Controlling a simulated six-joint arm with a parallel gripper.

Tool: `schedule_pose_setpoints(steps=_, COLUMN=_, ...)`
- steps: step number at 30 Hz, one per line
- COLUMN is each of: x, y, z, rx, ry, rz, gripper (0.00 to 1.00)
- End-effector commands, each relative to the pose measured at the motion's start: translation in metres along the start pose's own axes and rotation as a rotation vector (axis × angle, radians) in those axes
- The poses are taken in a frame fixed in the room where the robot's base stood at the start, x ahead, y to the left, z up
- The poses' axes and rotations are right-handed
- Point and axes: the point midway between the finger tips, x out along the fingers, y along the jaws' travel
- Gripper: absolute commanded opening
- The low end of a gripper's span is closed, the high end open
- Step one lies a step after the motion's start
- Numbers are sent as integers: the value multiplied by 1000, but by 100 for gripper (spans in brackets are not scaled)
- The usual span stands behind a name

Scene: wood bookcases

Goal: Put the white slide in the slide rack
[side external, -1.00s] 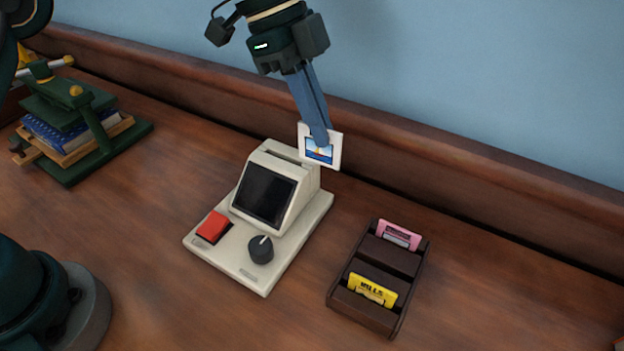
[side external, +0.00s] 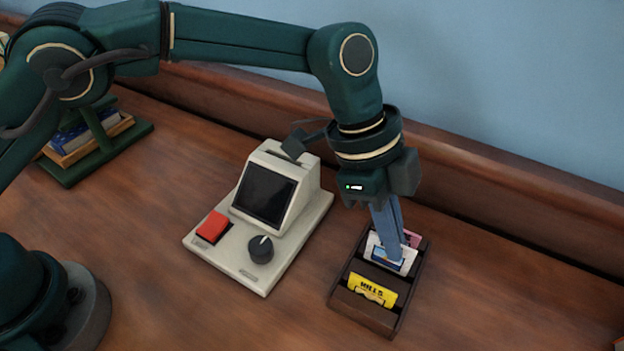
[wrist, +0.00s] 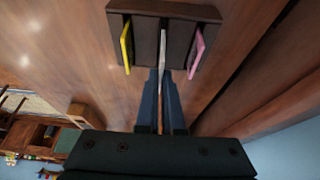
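The white slide (side external: 379,252) has a blue picture and is upright at the slide rack, in front of the pink slide. My gripper (side external: 394,258) is shut on it from above. In the wrist view the white slide (wrist: 162,48) shows edge-on between my fingertips (wrist: 161,72), over the middle of the rack. The dark wooden slide rack (side external: 367,309) holds a yellow slide (side external: 372,290) in front and a pink slide (side external: 413,239) behind. I cannot tell how deep the white slide sits in its slot.
A cream slide viewer (side external: 267,257) with a dark screen, red button and black knob stands left of the rack. A green book press (side external: 95,150) with books is at the far left. A wooden ledge (side external: 480,170) runs along the back. Table right of the rack is clear.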

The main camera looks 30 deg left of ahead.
Motion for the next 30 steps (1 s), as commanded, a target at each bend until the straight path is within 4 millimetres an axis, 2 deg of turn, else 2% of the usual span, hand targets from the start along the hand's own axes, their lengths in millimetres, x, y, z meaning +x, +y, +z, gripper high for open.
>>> schedule_pose_setpoints(steps=3, x=17, y=1, z=8, rx=-3, ry=-3, rz=5, gripper=0)
schedule_pose_setpoints(steps=6, x=25, y=0, z=11, rx=-1, ry=-2, rz=2, gripper=0)
schedule_pose_setpoints(steps=18, x=28, y=0, z=13, rx=-1, ry=-1, rz=1, gripper=0)
schedule_pose_setpoints(steps=19, x=28, y=0, z=12, rx=0, ry=0, rz=0, gripper=16)
schedule_pose_setpoints(steps=20, x=28, y=0, z=12, rx=0, ry=0, rz=0, gripper=27)
schedule_pose_setpoints(steps=21, x=28, y=0, z=12, rx=0, ry=0, rz=0, gripper=34)
schedule_pose_setpoints(steps=30, x=27, y=0, z=12, rx=0, ry=0, rz=0, gripper=34)
